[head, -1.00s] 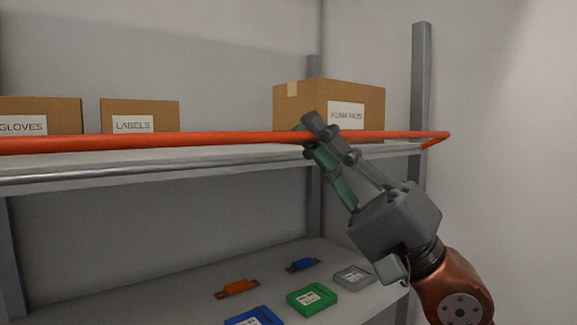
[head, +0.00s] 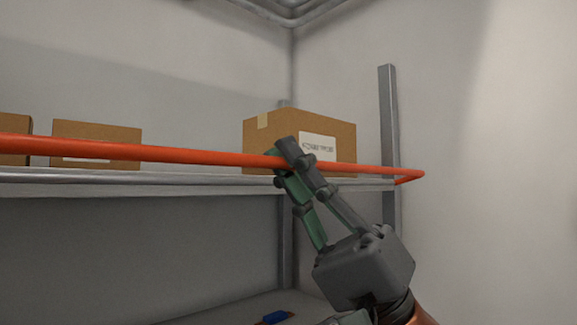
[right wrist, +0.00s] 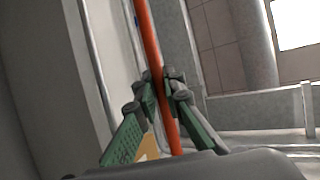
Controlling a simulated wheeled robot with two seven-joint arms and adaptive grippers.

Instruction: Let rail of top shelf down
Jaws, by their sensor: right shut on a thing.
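The orange rail (head: 180,155) runs along the front of the top shelf (head: 120,183), a little above its edge, and bends back at the right end. My right gripper (head: 284,164) is shut on the rail, to the left of that right end. In the right wrist view the rail (right wrist: 147,45) passes between the two fingers (right wrist: 166,88) of the gripper. My left gripper is not in view.
A large cardboard box (head: 270,140) with a white label stands on the top shelf behind the rail. Smaller boxes (head: 95,135) stand to the left. A grey post (head: 388,120) rises at the right. A blue item (head: 274,317) lies on the lower shelf.

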